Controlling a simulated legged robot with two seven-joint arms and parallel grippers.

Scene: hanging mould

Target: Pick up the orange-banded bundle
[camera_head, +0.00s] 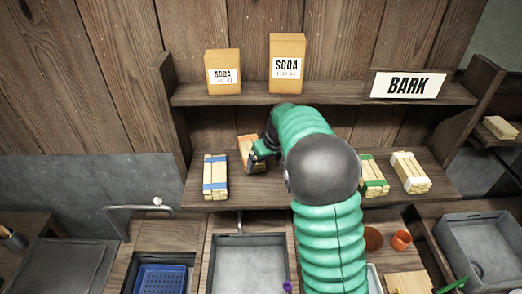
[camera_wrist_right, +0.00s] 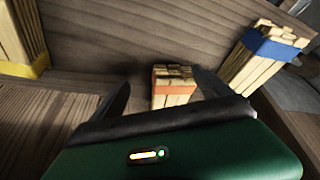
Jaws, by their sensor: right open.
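The orange-banded bundle (camera_head: 247,144) of pale sticks lies on the lower shelf, partly hidden by my right gripper (camera_head: 259,154) in the head view. In the right wrist view the orange-banded bundle (camera_wrist_right: 174,90) shows beyond and between the two dark fingers of my right gripper (camera_wrist_right: 162,80). That gripper is open, with a finger to each side of the bundle in the picture. I cannot tell whether either finger touches it. My left gripper is not in view.
A blue-banded bundle (camera_head: 214,178) lies left of it. Green-banded (camera_head: 373,175) and white-banded (camera_head: 410,172) bundles lie to the right. A yellow-banded bundle (camera_wrist_right: 22,38) shows in the wrist view. The upper shelf (camera_head: 335,93) holds two SODA boxes (camera_head: 287,63).

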